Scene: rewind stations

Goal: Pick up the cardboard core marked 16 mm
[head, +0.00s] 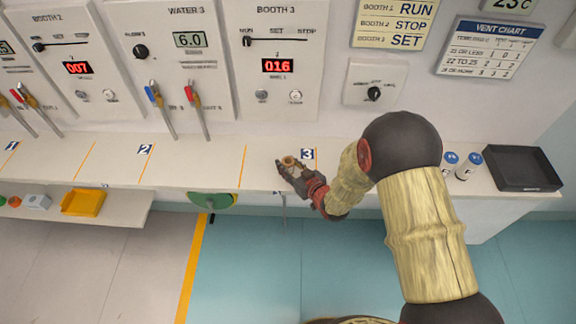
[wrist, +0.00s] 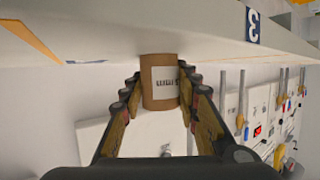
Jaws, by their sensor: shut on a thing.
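The cardboard core is a short brown tube (wrist: 159,98) with a white label, seen upside down in the wrist view. The label print ends in "mm", but its number is too small to read surely. My gripper (wrist: 160,78) has its fingers on both sides of the tube and is shut on it. In the head view the open top of the core (head: 289,160) shows between the fingers of my gripper (head: 292,168), over the white counter by the "3" mark. The core is upright, its lower end at the counter surface; I cannot tell whether it touches.
The white counter (head: 215,172) runs along the control panels. To the right are two small white containers with blue tops (head: 460,165) and a black tray (head: 522,168). A yellow tray (head: 84,202) sits on a lower shelf at left.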

